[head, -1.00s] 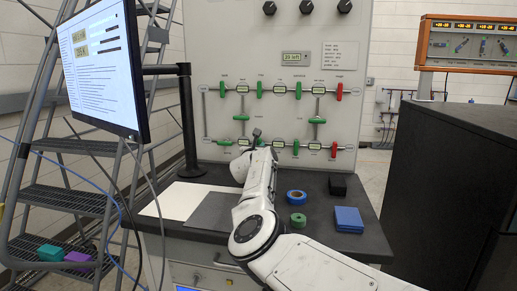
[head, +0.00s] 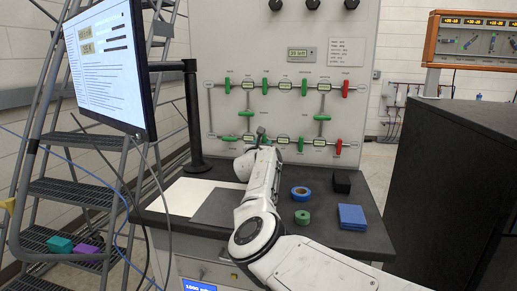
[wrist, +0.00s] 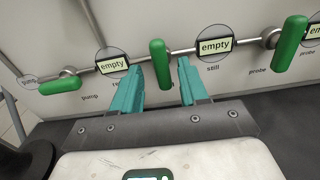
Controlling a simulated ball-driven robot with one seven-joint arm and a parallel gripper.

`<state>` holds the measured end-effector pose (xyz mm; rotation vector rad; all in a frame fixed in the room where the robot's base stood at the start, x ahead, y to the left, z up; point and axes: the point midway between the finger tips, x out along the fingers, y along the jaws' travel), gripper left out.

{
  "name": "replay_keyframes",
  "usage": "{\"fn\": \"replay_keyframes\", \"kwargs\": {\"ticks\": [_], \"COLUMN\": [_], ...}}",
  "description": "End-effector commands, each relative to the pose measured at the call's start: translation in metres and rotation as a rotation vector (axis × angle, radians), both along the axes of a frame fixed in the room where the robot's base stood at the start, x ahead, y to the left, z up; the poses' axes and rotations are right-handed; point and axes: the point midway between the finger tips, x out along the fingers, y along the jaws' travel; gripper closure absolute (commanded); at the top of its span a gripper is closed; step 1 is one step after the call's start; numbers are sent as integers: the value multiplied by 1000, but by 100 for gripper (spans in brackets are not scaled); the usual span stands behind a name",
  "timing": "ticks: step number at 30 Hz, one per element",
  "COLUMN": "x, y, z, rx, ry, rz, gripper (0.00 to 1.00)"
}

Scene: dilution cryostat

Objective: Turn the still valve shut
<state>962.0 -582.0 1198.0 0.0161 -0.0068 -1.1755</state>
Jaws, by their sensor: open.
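In the wrist view my gripper (wrist: 156,66) is open, its two teal fingers pointing at the valve panel. An upright green valve handle (wrist: 160,62) shows between the fingertips, with a gap on each side. A "still" label (wrist: 213,69) is just right of the right finger, under an "empty" display (wrist: 214,46). Any label under the handle between the fingers is hidden, so I cannot tell its name.
A green handle (wrist: 60,87) lies across at left, near "pump"; another (wrist: 290,40) stands upright at right, near "probe". A monitor (head: 108,65) stands left.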

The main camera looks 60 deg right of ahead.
Motion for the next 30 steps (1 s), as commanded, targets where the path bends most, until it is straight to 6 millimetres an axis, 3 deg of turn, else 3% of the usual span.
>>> {"fn": "replay_keyframes", "kwargs": {"ticks": [6,22,30], "x": [-8,-34,-38], "y": [16,77,90], "z": [7,0,0], "rx": [-2,-4,-3], "ry": [2,4,1], "rz": [-3,-3,-2], "gripper": [56,56,56]}}
